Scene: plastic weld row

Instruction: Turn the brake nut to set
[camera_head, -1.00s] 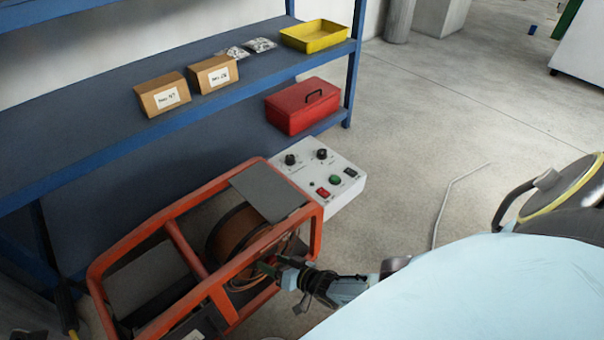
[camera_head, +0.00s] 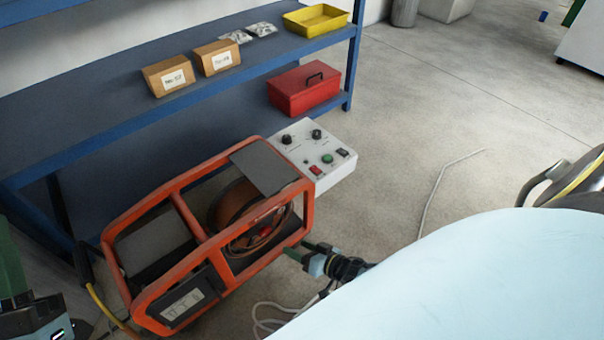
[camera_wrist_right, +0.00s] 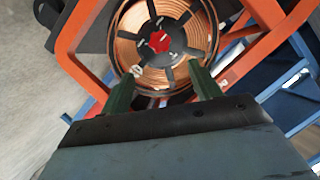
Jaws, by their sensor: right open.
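The brake nut (camera_wrist_right: 159,41) is the red piece at the hub of a copper-coloured wire spool (camera_wrist_right: 130,50), facing the right wrist camera. In the head view the nut (camera_head: 265,231) shows small and red inside the orange frame (camera_head: 306,205). My right gripper (camera_head: 296,253) is at the frame's right side, apart from the nut. In the right wrist view its green fingers (camera_wrist_right: 162,88) are spread, with nothing between them, below the nut. Part of my left gripper (camera_head: 12,268) shows at the lower left edge; its fingertips are not clear.
A white control box (camera_head: 318,160) with knobs and buttons adjoins the frame. Behind stands a blue shelf (camera_head: 130,125) with cartons (camera_head: 168,76), a yellow tray (camera_head: 315,29) and a red box (camera_head: 303,97).

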